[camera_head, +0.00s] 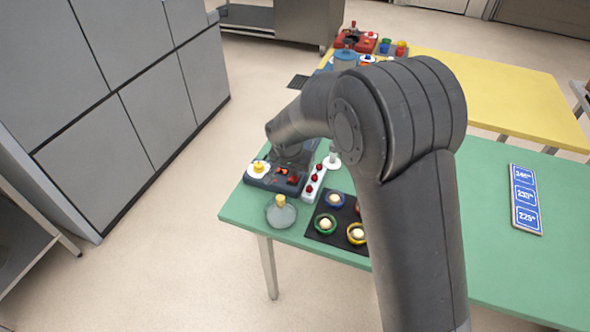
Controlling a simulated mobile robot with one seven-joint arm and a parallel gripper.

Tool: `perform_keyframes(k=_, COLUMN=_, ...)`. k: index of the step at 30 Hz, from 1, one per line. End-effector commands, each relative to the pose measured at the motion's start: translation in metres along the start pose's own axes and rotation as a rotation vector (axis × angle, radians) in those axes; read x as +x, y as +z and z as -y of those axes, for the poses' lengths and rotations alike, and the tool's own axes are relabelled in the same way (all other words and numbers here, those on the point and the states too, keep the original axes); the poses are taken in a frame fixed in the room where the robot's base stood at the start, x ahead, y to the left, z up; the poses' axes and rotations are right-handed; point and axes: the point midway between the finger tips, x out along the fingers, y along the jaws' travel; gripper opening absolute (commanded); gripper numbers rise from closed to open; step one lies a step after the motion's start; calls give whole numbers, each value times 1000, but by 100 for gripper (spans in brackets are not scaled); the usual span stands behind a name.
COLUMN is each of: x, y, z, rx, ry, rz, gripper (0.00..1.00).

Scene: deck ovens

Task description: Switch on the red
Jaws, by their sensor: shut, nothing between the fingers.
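A dark control box (262,184) sits at the left end of the green table. It carries a yellow button on a white base (258,168), a small orange-red rocker (282,171) and a red part (293,180). Beside it on the right is a white strip (309,191) with several red buttons. My arm reaches across from the right, and my gripper (291,155) points down over the back of the control box. It is shut and empty, partly hidden by my wrist. I cannot tell whether it touches the box.
A grey, yellow-topped object (281,213) stands at the green table's (420,200) front left edge. A black mat (318,234) holds several coloured rings. A blue number board (525,199) lies right. A yellow table (500,92) behind holds a red box (356,39) and coloured cups.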

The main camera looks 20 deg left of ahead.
Motion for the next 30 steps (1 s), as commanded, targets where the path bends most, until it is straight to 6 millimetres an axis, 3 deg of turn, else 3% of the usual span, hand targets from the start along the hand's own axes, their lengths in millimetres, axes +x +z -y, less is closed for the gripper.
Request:
perform_keyframes(k=11, x=-4, y=18, z=0, rx=-4, ry=3, rz=6, gripper=0)
perform_keyframes(k=22, x=-5, y=18, z=0, rx=-3, ry=3, rz=6, gripper=0)
perform_keyframes(k=26, x=-16, y=18, z=0, rx=-2, ry=1, rz=4, gripper=0)
perform_keyframes(k=30, x=-43, y=19, z=0, rx=-1, ry=-2, rz=1, gripper=0)
